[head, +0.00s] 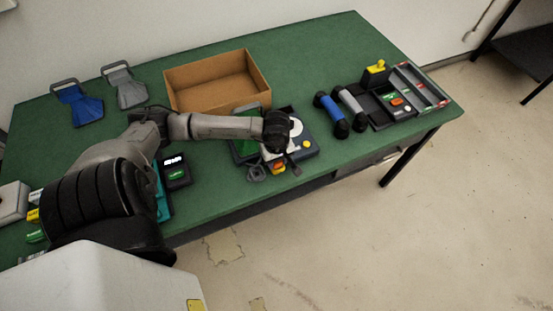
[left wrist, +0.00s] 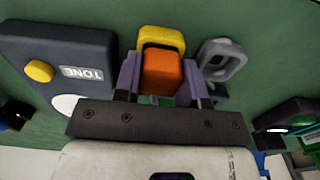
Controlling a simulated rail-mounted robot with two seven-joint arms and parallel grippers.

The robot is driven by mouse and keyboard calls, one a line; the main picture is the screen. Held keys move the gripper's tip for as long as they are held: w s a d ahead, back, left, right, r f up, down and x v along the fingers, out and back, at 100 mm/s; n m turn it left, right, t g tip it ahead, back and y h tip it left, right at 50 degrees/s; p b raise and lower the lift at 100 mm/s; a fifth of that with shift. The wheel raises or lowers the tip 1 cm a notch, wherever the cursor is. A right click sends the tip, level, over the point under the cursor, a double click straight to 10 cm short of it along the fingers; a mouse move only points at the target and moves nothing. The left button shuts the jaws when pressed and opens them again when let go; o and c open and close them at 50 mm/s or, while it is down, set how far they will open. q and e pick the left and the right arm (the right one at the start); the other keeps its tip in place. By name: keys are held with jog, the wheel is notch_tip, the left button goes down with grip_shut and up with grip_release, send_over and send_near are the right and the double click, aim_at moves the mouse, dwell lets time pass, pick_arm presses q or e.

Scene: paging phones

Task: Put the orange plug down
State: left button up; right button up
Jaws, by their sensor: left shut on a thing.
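The orange plug (left wrist: 162,75) sits between the two purple-grey fingers of my left gripper (left wrist: 158,82) in the left wrist view. The fingers are shut on it. A yellow part (left wrist: 160,36) shows just beyond the orange block; I cannot tell if it belongs to the plug. In the head view the orange plug (head: 279,167) shows low by the table's front edge, below my left gripper (head: 279,157), which is partly hidden by its own wrist. I cannot tell whether the plug touches the green table top. My right gripper is not in view.
A dark box marked TONE (left wrist: 60,55) stands left of the plug in the wrist view. A grey ring-shaped piece (left wrist: 222,60) lies close on its right. On the table (head: 330,60) are an open cardboard box (head: 258,67), blue and grey handsets, and a tray at right.

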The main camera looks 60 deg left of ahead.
pick_arm(q)
jog(key=shift+f+b, duration=0.25)
jog(key=shift+b, duration=0.1)
jog(key=o, duration=0.9)
jog(key=shift+r, duration=0.1)
jog(key=shift+r, duration=0.1)
